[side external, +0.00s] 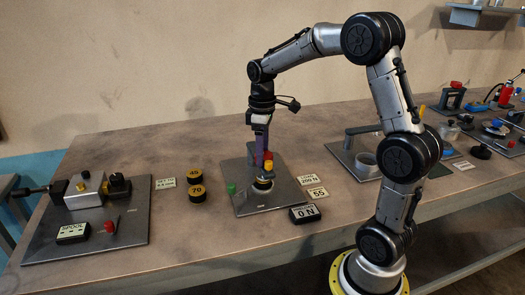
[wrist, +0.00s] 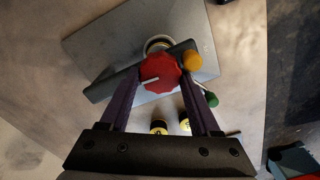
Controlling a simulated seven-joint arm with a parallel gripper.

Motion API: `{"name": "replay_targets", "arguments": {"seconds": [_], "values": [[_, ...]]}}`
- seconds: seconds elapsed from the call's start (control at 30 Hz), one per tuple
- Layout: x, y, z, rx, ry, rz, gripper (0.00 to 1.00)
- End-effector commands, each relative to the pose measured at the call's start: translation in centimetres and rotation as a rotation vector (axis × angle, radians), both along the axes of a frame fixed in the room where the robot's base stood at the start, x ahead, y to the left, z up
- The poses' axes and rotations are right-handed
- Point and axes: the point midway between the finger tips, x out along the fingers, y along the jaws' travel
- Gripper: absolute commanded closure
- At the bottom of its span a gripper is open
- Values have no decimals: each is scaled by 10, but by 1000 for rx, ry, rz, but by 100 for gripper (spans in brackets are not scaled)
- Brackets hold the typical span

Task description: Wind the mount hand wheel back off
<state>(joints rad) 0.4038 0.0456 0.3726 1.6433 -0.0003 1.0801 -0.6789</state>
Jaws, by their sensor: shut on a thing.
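The red hand wheel (wrist: 160,72) shows in the wrist view between my two purple fingers. My gripper (wrist: 160,85) is shut on it. A pale line marks the wheel's face. In the side external view my gripper (side external: 262,152) points down over the grey plate (side external: 240,207), and only a bit of the red wheel (side external: 268,156) shows beside the fingers. An orange knob (side external: 267,166) and a round pale-ringed part (side external: 263,183) sit just below it. A green knob (side external: 231,188) stands to the left on the same plate.
A display reading 0 N (side external: 304,214) stands at the plate's right front. Cards (side external: 307,180) lie beside it. Yellow-topped black weights (side external: 196,193) stand to the left. A spool fixture (side external: 90,215) is at far left, another plate (side external: 352,160) to the right.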

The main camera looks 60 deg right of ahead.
Motion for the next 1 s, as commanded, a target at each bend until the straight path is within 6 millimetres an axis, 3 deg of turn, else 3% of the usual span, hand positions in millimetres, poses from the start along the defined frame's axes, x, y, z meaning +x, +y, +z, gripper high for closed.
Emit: {"name": "replay_targets", "arguments": {"seconds": [0.63, 0.67, 0.8, 1.0], "values": [[0, 0, 0, 0, 0, 46, 92], [0, 0, 0, 0, 0, 46, 31], [0, 0, 0, 0, 0, 45, 6], [0, 0, 0, 0, 0, 45, 6]]}}
